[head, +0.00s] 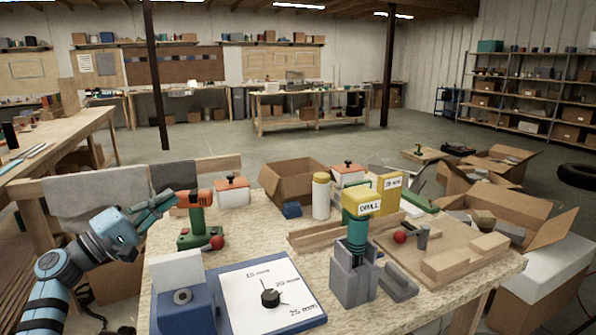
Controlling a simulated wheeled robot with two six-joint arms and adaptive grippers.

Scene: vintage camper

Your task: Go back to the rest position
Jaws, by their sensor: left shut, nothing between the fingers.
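My left arm comes in from the left, and its gripper (160,207) is over the left edge of the workbench (215,258). Its teal fingers are shut and empty, pointing toward the orange-and-green drill (192,228). The drill stands upright on the bench with its orange head beside the fingertips. I cannot tell whether they touch. My right gripper is not in view.
A grey holder (352,280) carries a green tool with a yellow top. A cardboard box (290,181), white bottle (320,198) and wood pieces (465,262) stand behind and right.

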